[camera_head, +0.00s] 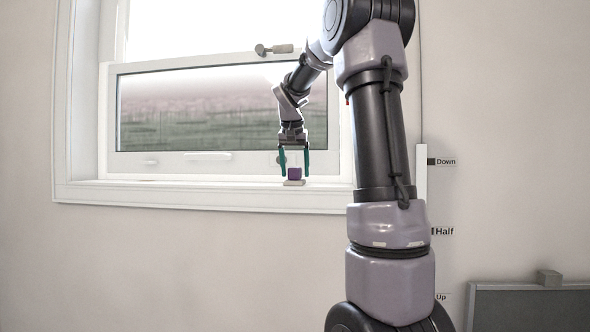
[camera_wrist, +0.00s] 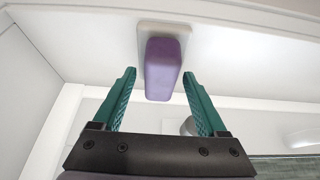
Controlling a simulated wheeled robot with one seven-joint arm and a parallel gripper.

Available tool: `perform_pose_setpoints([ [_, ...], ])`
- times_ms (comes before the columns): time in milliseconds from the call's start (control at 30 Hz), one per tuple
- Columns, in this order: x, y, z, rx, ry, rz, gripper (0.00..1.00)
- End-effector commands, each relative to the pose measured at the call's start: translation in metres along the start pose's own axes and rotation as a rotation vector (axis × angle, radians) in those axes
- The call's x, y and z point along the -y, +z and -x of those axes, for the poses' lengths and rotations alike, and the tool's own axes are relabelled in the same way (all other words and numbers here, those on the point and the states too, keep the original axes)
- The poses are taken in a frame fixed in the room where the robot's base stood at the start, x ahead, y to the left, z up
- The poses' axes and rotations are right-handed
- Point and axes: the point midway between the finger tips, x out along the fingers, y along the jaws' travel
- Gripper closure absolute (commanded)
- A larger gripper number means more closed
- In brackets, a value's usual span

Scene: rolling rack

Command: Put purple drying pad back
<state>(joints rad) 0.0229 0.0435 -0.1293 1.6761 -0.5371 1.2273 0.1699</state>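The purple drying pad (camera_head: 294,173) is a small block on a pale holder plate (camera_head: 294,183) at the window sill. In the wrist view the purple pad (camera_wrist: 162,70) stands out from the light plate (camera_wrist: 167,30). My gripper (camera_head: 294,172) is at the sill with its two teal fingers spread, one on each side of the pad. In the wrist view the open fingers (camera_wrist: 159,80) show gaps to the pad on both sides, and neither touches it. The left gap looks a little wider.
The window (camera_head: 215,112) has a white frame and a sill (camera_head: 150,187) that looks otherwise clear. A handle (camera_head: 274,49) sits on the sash above my gripper. Labels Down, Half and Up (camera_head: 444,231) run beside a strip at right. A grey panel (camera_head: 530,308) stands at lower right.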

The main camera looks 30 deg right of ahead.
Motion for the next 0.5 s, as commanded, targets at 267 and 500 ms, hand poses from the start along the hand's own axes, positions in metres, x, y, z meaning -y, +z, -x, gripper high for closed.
perform_pose_setpoints([
  [267, 0.0, -0.001, 0.002, 0.0, 0.0, 0.0, 0.26],
  [500, 0.0, -0.001, 0.036, -0.005, -0.002, 0.0, 0.26],
])
